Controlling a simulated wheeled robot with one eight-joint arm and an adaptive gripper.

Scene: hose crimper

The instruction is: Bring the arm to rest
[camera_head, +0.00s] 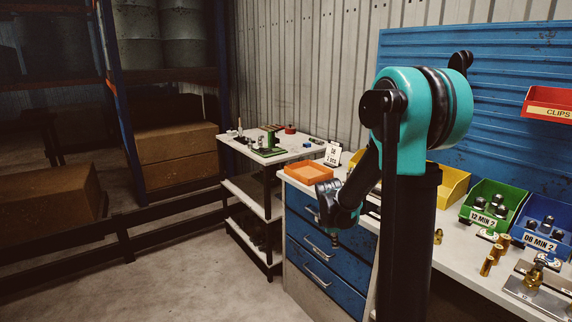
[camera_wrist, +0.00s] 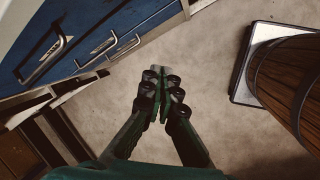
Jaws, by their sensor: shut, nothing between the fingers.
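My gripper (camera_wrist: 161,82) is shut and empty in the wrist view. Its dark green fingers meet over bare concrete floor (camera_wrist: 212,55). In the head view my arm hangs folded in front of the workbench. Its teal joint is up at the right and its dark lower links point down before the blue drawers (camera_head: 330,262). The fingertips are too small and dark to make out there. The drawers also show at the left of the wrist view (camera_wrist: 85,35), beside the gripper and apart from it.
A wooden barrel (camera_wrist: 290,85) stands on a metal-edged base at the right of the wrist view. The bench holds an orange tray (camera_head: 308,173), a green bin (camera_head: 487,208), a blue bin (camera_head: 542,222) and brass fittings (camera_head: 487,265). A side table (camera_head: 290,150) stands behind. Floor at left is clear.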

